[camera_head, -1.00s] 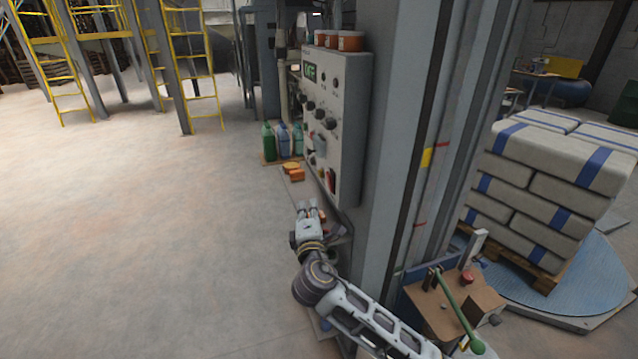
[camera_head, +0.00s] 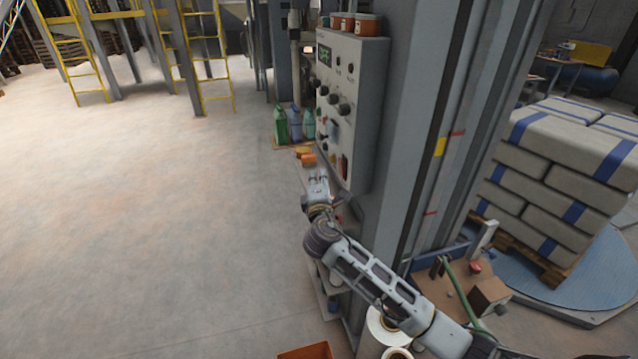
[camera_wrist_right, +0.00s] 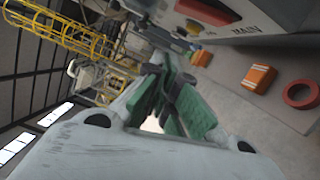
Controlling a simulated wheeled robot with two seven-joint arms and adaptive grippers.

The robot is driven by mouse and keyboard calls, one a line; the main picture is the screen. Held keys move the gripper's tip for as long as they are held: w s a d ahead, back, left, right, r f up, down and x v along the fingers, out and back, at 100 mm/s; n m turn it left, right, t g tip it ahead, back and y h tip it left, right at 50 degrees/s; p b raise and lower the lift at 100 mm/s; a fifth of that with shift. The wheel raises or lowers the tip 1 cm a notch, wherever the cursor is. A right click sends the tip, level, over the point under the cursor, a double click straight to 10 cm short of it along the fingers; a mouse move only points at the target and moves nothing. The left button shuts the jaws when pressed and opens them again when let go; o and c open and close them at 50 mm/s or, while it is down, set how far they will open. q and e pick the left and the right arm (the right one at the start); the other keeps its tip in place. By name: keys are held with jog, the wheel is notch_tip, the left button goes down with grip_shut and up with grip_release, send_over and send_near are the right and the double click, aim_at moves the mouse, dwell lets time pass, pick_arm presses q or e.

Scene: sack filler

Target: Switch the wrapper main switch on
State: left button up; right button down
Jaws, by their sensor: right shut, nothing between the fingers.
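The grey control panel (camera_head: 345,100) stands on the side of the column in the head view, with a display, several black knobs and a red switch (camera_head: 345,167) low near its right edge. In the right wrist view a red switch (camera_wrist_right: 208,11) in a dark surround sits at the top, beside a "MAIN" label (camera_wrist_right: 245,30). I cannot tell its position. My right gripper (camera_head: 318,174) is shut and empty, just left of and below the panel's lower part. Its green-padded fingers also show in the right wrist view (camera_wrist_right: 178,92), apart from the switch. My left gripper is out of view.
A shelf below the panel holds orange boxes (camera_head: 306,156); coloured bottles (camera_head: 295,124) stand behind. Orange-red jars (camera_head: 355,24) stand on the panel's top. A wrapped sack pallet (camera_head: 560,160) is at the right. Open floor (camera_head: 150,210) lies to the left.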

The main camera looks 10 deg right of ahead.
aim_at(342, 168)
jog(key=shift+w+d+r+p, duration=0.2)
jog(key=shift+w+d, duration=0.25)
jog(key=shift+d, duration=0.3)
jog(key=shift+w+d+r+p, duration=0.1)
jog(key=shift+w+d+p, duration=0.3)
jog(key=shift+d, duration=0.35)
jog(key=shift+w+d+r+p, duration=0.1)
jog(key=shift+w+d+p, duration=0.1)
jog(key=shift+w+d, duration=0.45)
jog(key=shift+s+d, duration=0.1)
jog(key=shift+s, duration=0.05)
jog(key=shift+d+r+m+p, duration=0.35)
jog(key=shift+d+m, duration=0.25)
jog(key=shift+m, duration=0.3)
jog(key=shift+a, duration=0.1)
